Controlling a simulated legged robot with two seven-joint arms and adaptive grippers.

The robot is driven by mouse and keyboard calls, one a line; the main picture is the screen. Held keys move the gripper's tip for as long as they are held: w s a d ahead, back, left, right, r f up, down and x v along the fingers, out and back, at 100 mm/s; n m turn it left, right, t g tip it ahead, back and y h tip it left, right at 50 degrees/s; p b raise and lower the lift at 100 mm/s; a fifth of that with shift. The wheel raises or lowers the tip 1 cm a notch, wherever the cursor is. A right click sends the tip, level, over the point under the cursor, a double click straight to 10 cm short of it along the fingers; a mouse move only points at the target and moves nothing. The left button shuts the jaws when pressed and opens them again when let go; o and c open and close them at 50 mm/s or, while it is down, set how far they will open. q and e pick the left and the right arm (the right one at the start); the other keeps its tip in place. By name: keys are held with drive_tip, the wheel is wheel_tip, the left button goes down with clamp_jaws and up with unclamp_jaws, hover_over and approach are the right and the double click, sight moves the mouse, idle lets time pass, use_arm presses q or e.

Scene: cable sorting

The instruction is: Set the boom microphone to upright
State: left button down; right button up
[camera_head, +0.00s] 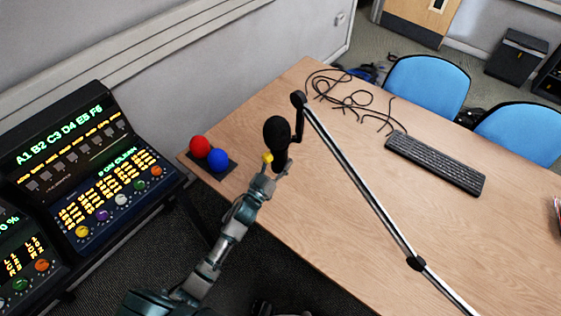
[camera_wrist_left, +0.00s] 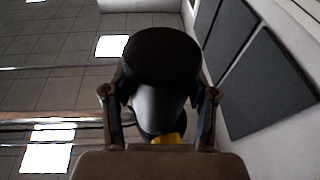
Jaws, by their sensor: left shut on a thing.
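The boom microphone (camera_head: 277,131) has a black foam head and hangs from the end of a long silver and black boom arm (camera_head: 363,195) over the wooden table. In the head view its foam head is at the top and its body runs down to my left gripper (camera_head: 277,170). My left gripper is shut on the microphone's lower body. In the left wrist view the dark microphone body (camera_wrist_left: 160,85) sits between the two fingers (camera_wrist_left: 160,110), with a yellow part at its base. My right gripper is not in view.
A red ball (camera_head: 200,146) and a blue ball (camera_head: 218,159) sit on a dark base at the table's left corner. Tangled black cables (camera_head: 345,97) and a keyboard (camera_head: 436,163) lie farther back. Control consoles (camera_head: 95,180) stand left. Blue chairs (camera_head: 428,85) stand behind the table (camera_head: 330,240).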

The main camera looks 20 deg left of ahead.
use_arm(q)
drive_tip(key=shift+f, duration=0.15)
idle(0.4)
drive_tip(key=shift+c, duration=1.6)
unclamp_jaws()
drive_tip(key=shift+w+a, duration=0.1)
drive_tip(key=v, duration=1.2)
drive_tip(key=shift+f, duration=0.15)
